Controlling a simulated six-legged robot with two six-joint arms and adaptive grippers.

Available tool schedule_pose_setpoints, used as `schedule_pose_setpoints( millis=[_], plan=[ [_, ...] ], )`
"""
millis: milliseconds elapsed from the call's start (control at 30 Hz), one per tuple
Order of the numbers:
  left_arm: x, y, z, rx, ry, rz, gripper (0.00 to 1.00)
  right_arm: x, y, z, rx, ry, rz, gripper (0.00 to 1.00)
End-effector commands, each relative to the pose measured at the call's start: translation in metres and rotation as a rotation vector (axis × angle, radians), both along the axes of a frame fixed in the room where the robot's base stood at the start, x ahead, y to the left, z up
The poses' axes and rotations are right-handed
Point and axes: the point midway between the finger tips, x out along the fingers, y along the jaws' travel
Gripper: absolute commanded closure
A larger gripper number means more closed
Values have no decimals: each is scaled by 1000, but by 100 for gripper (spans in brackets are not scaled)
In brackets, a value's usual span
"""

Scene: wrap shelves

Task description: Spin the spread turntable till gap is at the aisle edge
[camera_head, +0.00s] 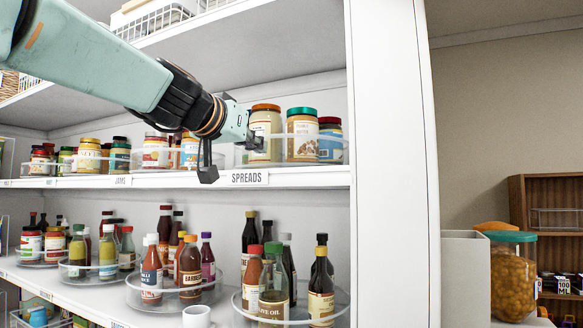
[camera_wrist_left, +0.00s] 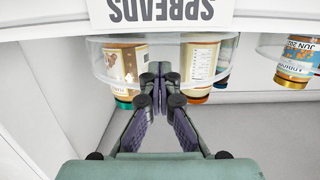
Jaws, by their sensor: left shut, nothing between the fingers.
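The clear spreads turntable (camera_head: 337,147) stands on the upper shelf behind the SPREADS label (camera_head: 249,178). It bears an orange-lidded jar (camera_head: 265,128), a green-lidded jar (camera_head: 302,138) and a dark-red-lidded jar with a blue label (camera_head: 330,140). My left gripper (camera_head: 259,143) is shut and empty at the turntable's front left, in front of the orange-lidded jar. The wrist view is upside down; there the shut fingertips (camera_wrist_left: 155,92) overlap the space between two jars at the clear rim (camera_wrist_left: 108,50). Whether they touch the rim is unclear. My right gripper is out of view.
A white shelf upright (camera_head: 388,160) closes the right side. The jams turntable (camera_head: 160,168) with jars stands to the left. Bottles on clear turntables (camera_head: 340,312) fill the shelf below. A large jar (camera_head: 513,280) stands outside at right.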

Motion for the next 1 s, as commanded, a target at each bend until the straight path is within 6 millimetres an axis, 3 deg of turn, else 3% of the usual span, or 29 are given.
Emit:
schedule_pose_setpoints(
  millis=[1000],
  plan=[
    [-9, -24, 1, 0, -1, 1, 100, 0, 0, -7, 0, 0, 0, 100]
  ],
)
